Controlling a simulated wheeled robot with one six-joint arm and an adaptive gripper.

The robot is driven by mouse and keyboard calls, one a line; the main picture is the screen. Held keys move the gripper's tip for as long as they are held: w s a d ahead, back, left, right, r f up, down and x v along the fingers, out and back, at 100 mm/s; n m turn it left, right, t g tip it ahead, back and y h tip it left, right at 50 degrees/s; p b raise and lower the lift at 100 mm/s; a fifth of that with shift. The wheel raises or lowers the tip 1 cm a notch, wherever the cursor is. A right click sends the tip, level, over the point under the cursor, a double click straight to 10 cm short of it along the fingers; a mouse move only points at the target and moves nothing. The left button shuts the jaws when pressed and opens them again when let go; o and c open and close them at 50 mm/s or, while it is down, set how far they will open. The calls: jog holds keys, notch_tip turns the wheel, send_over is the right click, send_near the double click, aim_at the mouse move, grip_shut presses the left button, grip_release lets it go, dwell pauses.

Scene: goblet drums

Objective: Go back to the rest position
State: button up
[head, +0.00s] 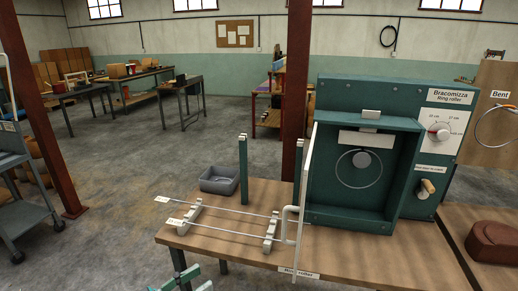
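Two straight thin rods (232,212), each with a small tag at the left end, lie across two light supports (190,218) on the table's left part.
A dial (439,131) and a wooden-handled lever (427,188) sit on the machine's right side. A "Bent" board (492,148) holds a ring at the far right. A cart (25,215) stands left; open floor (115,225) lies between.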

jog(key=w+d+f+n+t+y, duration=0.1)
jog(key=d+f+n+y, duration=0.25)
jog(key=d+f, duration=0.4)
jog(key=w+d+f+n+t+y, duration=0.15)
jog(key=d+f+n, duration=0.35)
jog(key=f, duration=0.5)
jog(key=s+d+f+n+g+y, duration=0.1)
jog(key=s+d+f+n+y, duration=0.15)
jog(key=s+d+f, duration=0.35)
jog(key=s+d+f+n+g+y, duration=0.1)
jog(key=s+d+f+n+y, duration=0.2)
jog(key=f, duration=0.4)
jog(key=s+d+f+y, duration=0.1)
jog(key=s+d+y, duration=0.4)
jog(key=s, duration=1.1)
jog(key=s+d+r+m+t+h, duration=0.2)
jog(key=s+d+r+m, duration=0.2)
jog(key=s+r, duration=0.9)
jog(key=shift+s+r, duration=0.25)
jog(key=shift+r, duration=0.6)
